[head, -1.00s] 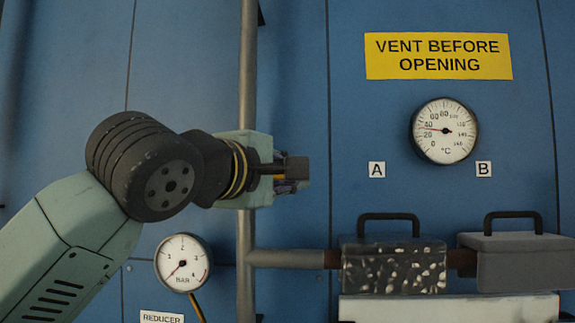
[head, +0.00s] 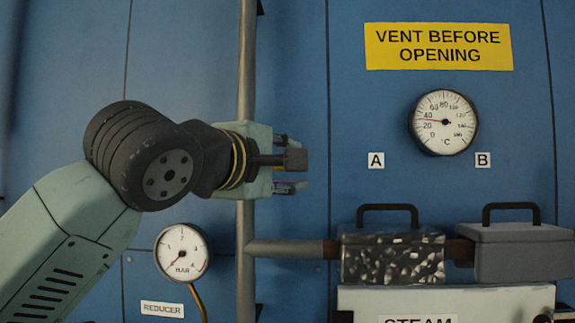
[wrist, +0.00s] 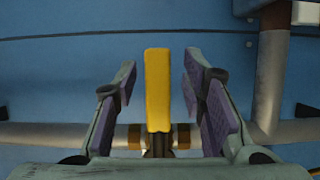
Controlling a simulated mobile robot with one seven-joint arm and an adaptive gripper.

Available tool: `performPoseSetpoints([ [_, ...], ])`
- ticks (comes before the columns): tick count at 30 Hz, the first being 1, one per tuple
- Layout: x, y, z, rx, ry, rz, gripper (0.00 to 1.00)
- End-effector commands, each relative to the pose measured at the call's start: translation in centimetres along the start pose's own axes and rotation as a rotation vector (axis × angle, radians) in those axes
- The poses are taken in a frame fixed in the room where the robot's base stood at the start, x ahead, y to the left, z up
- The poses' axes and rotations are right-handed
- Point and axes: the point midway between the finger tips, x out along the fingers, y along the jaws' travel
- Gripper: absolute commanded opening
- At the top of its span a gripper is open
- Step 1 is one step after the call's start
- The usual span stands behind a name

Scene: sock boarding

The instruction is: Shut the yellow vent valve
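The yellow vent valve's handle (wrist: 158,90) stands upright in the wrist view, above a dark stem with brass fittings (wrist: 182,137) on both sides. The handle runs crosswise to the line of these fittings. My gripper (wrist: 160,95) is open, with one purple-padded finger on each side of the handle. A gap shows between each finger and the handle. In the head view my gripper (head: 289,163) is in front of the vertical pipe, its fingers spread above and below a dark block. I cannot make out the valve in the head view.
A vertical pipe (head: 246,75) runs behind my wrist, with a side pipe (head: 290,249) to a speckled box (head: 392,259) and a grey box (head: 523,252). A pressure gauge (head: 181,253) sits below my arm.

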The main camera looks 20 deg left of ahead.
Motion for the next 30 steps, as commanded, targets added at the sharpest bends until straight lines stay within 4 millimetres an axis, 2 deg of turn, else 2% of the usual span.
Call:
performPoseSetpoints([
  [5,-0.3,0.1,-0.1,-0.001,0.001,0.001,0.38],
  [8,-1.2,0.1,-0.1,-0.001,0.002,0.003,0.38],
  [21,-9.9,0.0,-0.1,-0.001,0.002,0.002,0.38],
  [25,-11.3,0.0,0.0,0.0,0.0,0.001,0.38],
  [30,-12.1,0.0,0.0,0.0,0.001,0.0,0.38],
])
